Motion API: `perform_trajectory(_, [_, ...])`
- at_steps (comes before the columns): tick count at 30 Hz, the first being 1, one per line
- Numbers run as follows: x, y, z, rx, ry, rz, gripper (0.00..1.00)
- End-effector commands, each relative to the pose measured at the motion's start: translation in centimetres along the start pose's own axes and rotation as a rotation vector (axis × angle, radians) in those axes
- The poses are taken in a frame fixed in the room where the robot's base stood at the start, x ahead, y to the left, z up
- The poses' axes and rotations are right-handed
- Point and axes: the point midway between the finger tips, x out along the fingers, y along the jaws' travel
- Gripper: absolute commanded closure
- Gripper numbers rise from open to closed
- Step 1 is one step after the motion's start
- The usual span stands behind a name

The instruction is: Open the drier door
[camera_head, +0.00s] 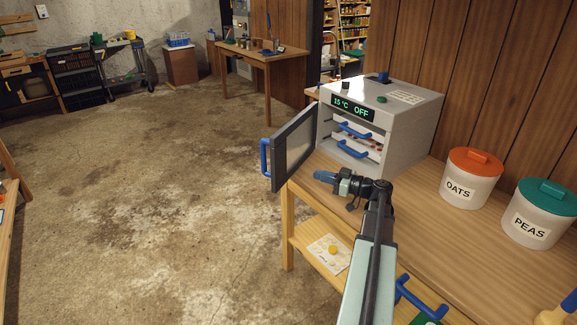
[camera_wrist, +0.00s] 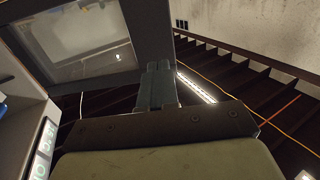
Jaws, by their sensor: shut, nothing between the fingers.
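The drier (camera_head: 412,120) is a pale grey box on the wooden bench, with a display reading "15 °C OFF". Its door (camera_head: 293,147), a dark-framed window panel with a blue handle (camera_head: 264,158), stands swung wide open at the drier's left side. Inside show trays with blue handles (camera_head: 352,149). My gripper (camera_head: 322,175) is shut and empty in front of the drier, to the right of the open door. In the wrist view the shut fingers (camera_wrist: 157,85) are close to the door's frame (camera_wrist: 150,30); I cannot tell whether they touch it.
An orange-lidded OATS canister (camera_head: 471,178) and a green-lidded PEAS canister (camera_head: 540,212) stand on the bench at the right. A paper with a yellow item (camera_head: 333,250) lies on the lower shelf. The floor (camera_head: 150,190) left of the door is clear.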

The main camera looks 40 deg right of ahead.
Motion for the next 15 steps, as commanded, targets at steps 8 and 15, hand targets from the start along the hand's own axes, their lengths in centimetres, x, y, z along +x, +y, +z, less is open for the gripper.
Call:
perform_trajectory(8, [1.5,0.2,-0.3,0.004,0.017,0.005,1.0])
perform_trajectory(15, [5.6,0.2,-0.3,0.004,0.016,0.003,1.0])
